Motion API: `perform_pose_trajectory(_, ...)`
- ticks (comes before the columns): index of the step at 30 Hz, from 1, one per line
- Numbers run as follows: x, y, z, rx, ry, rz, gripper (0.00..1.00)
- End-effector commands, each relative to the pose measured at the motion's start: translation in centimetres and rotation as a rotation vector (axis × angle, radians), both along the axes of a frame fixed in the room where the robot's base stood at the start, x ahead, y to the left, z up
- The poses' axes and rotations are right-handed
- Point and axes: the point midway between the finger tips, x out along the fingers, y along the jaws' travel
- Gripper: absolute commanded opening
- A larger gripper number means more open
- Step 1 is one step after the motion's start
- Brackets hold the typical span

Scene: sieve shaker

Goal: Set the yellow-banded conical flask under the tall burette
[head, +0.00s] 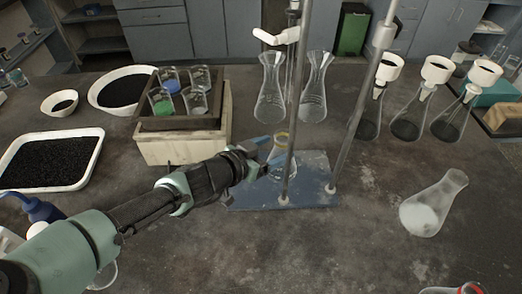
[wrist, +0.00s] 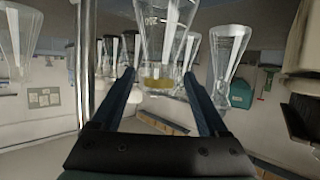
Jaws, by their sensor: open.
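The yellow-banded conical flask (head: 281,170) is clear glass and stands upright on the blue base plate (head: 310,195), just left of a metal rod (head: 301,110). Its yellow band is around the neck. My gripper (head: 268,147) reaches in from the left, its open blue fingers at the height of the neck. In the wrist view, which appears inverted, the flask (wrist: 160,45) shows with its banded neck between the open fingers (wrist: 158,78). I cannot tell whether they touch. A burette is hard to make out; white clamp arms (head: 278,37) are at the top, by the rods.
Two clear flasks (head: 271,90) stand behind the plate. Several flasks with white funnels (head: 436,75) stand at the back right. A frosted flask (head: 430,205) lies tilted at right. A wooden box with beakers (head: 182,145) and a tray of black grains (head: 95,150) are at left.

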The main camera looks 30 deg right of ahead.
Motion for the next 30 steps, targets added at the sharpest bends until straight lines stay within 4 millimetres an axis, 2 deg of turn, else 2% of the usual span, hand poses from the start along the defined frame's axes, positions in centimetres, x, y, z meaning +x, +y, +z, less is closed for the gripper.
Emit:
perform_pose_trajectory(1,-0.2,1.2,0.6,0.001,-0.001,0.003,0.77)
perform_pose_trajectory(3,-0.7,2.3,1.0,0.001,-0.001,0.003,0.77)
perform_pose_trajectory(9,-1.4,4.2,1.8,0.000,0.000,0.001,0.77)
perform_pose_trajectory(26,-1.6,4.5,2.0,0.000,0.000,-0.001,0.77)
perform_pose_trajectory(30,-1.6,4.5,3.0,0.000,0.000,0.000,0.77)
